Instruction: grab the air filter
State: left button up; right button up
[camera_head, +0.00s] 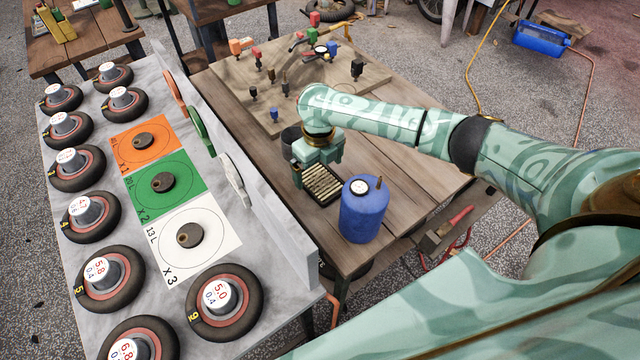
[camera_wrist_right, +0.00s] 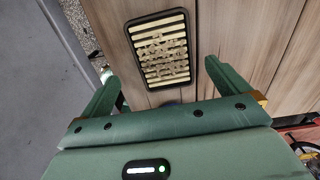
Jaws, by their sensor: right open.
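The air filter (camera_head: 321,184) is a flat cream ribbed panel in a black frame. It lies on the wooden table, and shows whole in the right wrist view (camera_wrist_right: 160,48). My right gripper (camera_head: 318,162) is just above the table at the filter's far end, partly covering it in the head view. In the wrist view its two fingers are spread wide (camera_wrist_right: 161,72), with the filter ahead between them and nothing held. My left gripper is not in view.
A blue canister (camera_head: 364,212) stands close to the filter's near right side. A board with fittings (camera_head: 240,88) lies behind.

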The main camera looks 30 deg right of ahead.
aim_at(320, 181)
jog(key=f+b, duration=0.2)
jog(key=f, duration=0.3)
jog(key=shift+d, duration=0.2)
jog(key=shift+r, duration=0.1)
jog(key=c, duration=1.1)
jog(key=shift+c, duration=0.2)
